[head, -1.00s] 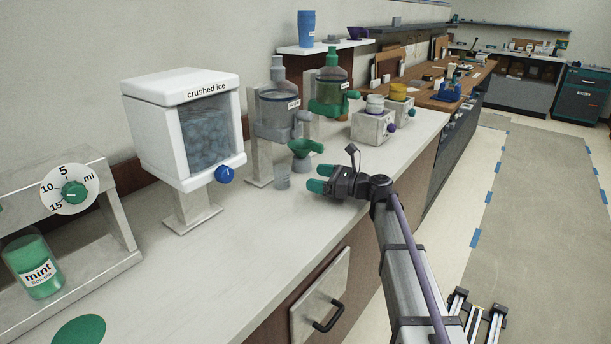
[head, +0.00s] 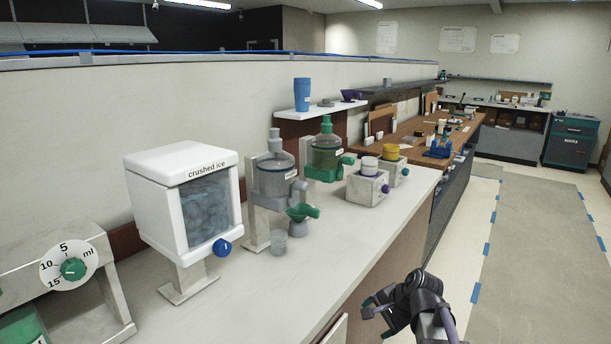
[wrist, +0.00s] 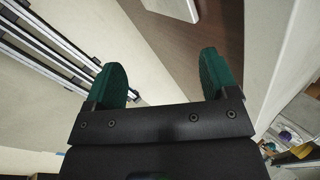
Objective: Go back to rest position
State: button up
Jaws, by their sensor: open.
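My gripper (head: 374,318) is at the lower right of the head view, beside the front edge of the counter (head: 300,270) and apart from it. In the wrist view its two green fingers (wrist: 166,80) are spread, with nothing between them.
A crushed ice dispenser (head: 190,205) and a syrup dial (head: 72,268) stand at the left. A green-topped dispenser (head: 327,150) and small boxes (head: 366,189) stand farther back. The floor (head: 525,250) at the right is clear. Rails (wrist: 45,45) show in the wrist view.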

jog(key=s+a+f+n+g+h+b, duration=0.1)
jog(key=s+f+n+h, duration=0.1)
jog(key=s+f+n, duration=0.3)
jog(key=s+a+f+n+g+h+b, duration=0.1)
jog(key=s+n+g+b, duration=0.15)
jog(key=s, duration=0.45)
jog(key=s+f+n+g+h+b, duration=0.1)
jog(key=s+f+n+h, duration=0.1)
jog(key=s+n, duration=0.25)
notch_tip(320, 180, up, 19)
jog(key=w+m+p, duration=0.1)
jog(key=p, duration=1.8)
jog(key=shift+r+p, duration=0.2)
jog(key=shift+p, duration=0.2)
